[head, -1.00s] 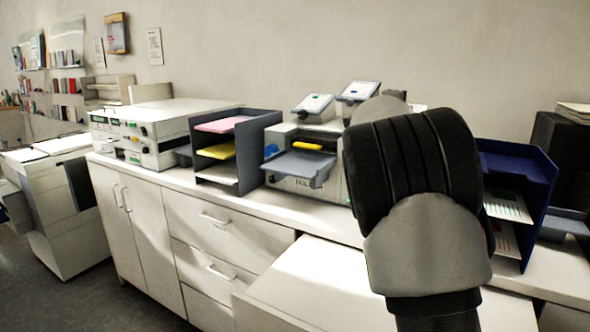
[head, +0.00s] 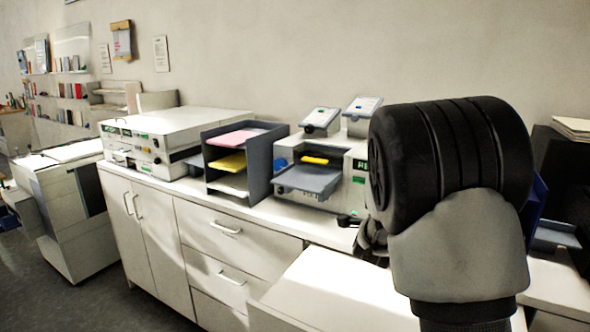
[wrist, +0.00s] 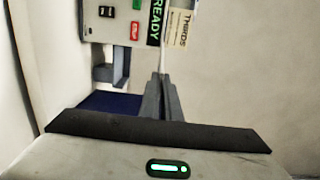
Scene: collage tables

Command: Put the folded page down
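My gripper (wrist: 162,100) shows in the wrist view with its two fingers close together, almost touching. A thin pale strip (wrist: 165,58) stands out between the fingertips; it looks like the folded page seen edge-on. In the head view my gripper (head: 348,220) is by the front edge of the counter, right of the folding machine (head: 352,185), mostly hidden behind my arm. The page cannot be made out there.
A grey sorter (head: 262,160) with pink, yellow and white sheets stands left of the machine. A large white device (head: 165,130) is further left. A blue organiser (head: 538,205) is mostly hidden behind my arm. A lower white surface (head: 330,285) in front is clear.

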